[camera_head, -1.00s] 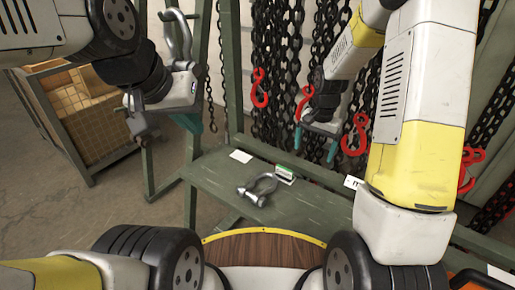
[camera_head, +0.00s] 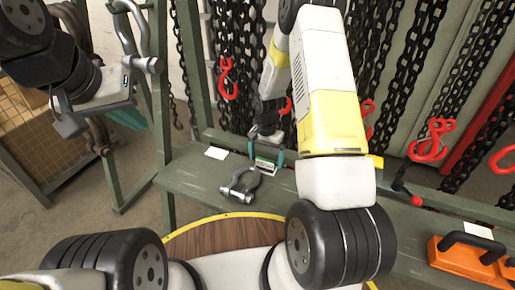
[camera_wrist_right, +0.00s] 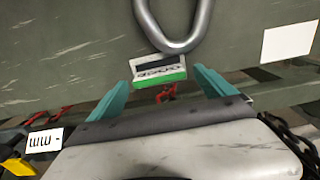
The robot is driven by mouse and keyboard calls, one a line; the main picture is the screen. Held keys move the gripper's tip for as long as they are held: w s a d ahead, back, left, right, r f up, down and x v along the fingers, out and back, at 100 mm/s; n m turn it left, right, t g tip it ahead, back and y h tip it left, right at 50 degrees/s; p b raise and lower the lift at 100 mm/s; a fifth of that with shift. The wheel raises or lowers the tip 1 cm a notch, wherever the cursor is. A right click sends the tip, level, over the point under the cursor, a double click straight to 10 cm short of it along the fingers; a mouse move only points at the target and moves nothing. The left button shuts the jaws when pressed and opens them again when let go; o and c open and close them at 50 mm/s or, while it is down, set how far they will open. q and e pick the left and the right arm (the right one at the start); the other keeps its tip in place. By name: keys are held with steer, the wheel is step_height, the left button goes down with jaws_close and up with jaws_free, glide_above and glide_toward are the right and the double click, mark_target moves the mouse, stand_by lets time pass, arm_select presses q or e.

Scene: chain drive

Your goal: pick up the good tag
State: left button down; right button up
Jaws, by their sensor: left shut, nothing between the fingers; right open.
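The good tag (camera_head: 265,165) is a small white and green block on the green bench. In the right wrist view the tag (camera_wrist_right: 159,71) shows upside-down lettering and a bright green edge. My right gripper (camera_head: 267,153) is open above the bench, its teal fingers on either side of the tag. In the right wrist view the gripper (camera_wrist_right: 163,81) has one finger left and one right of the tag, with gaps visible; contact cannot be told. My left gripper (camera_head: 127,116) is shut and empty, away to the left of the bench.
A metal shackle (camera_head: 240,186) lies on the bench close to the tag, also in the right wrist view (camera_wrist_right: 178,42). A white card (camera_head: 216,153) lies left of it. Chains with red hooks (camera_head: 432,140) hang behind.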

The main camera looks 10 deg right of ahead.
steer(key=shift+f, duration=0.55)
steer(key=c, duration=1.4)
steer(key=shift+c, duration=0.2)
